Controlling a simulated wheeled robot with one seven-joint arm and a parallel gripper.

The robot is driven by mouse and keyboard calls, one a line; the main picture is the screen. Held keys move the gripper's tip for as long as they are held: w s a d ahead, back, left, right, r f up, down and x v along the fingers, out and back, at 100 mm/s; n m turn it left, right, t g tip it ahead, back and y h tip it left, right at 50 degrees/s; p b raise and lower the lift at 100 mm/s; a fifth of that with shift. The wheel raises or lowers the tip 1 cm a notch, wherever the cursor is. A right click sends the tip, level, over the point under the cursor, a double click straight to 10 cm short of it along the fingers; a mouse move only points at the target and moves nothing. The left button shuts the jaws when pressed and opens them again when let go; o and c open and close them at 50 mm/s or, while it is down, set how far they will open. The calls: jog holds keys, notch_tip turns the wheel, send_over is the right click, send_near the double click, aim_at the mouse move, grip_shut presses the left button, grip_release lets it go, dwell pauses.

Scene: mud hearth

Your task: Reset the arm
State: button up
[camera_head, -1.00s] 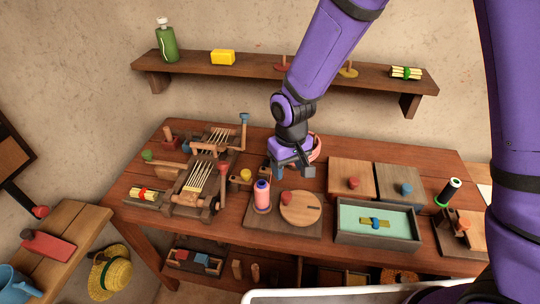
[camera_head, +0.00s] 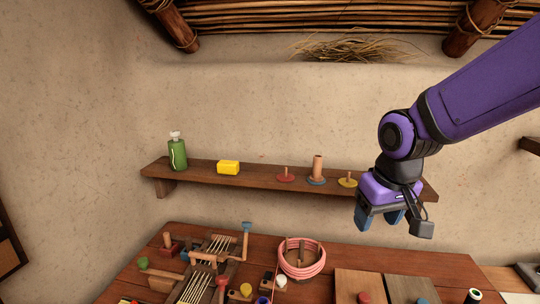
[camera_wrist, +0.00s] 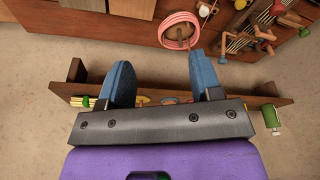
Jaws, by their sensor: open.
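My gripper (camera_head: 382,218) is open and empty, with two blue fingers. In the head view it hangs at the right end of the wall shelf, raised above the table. In the wrist view the two blue fingers (camera_wrist: 163,82) are spread apart with nothing between them. My purple arm comes in from the upper right.
The table (camera_head: 150,240) below carries a small loom (camera_head: 205,270), a pink coil (camera_head: 301,270) and two wooden lids.

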jog(key=s+d+r+m+t, duration=0.1)
jog(key=s+d+r, duration=0.3)
jog(key=s, duration=0.3)
jog(key=s+d+r+m+t, duration=0.1)
jog(key=s+d+r, duration=0.4)
jog(key=s, duration=0.3)
jog(key=shift+d+r+m+t, duration=0.15)
jog(key=shift+d+m+t, duration=0.15)
jog(key=shift+d, duration=0.25)
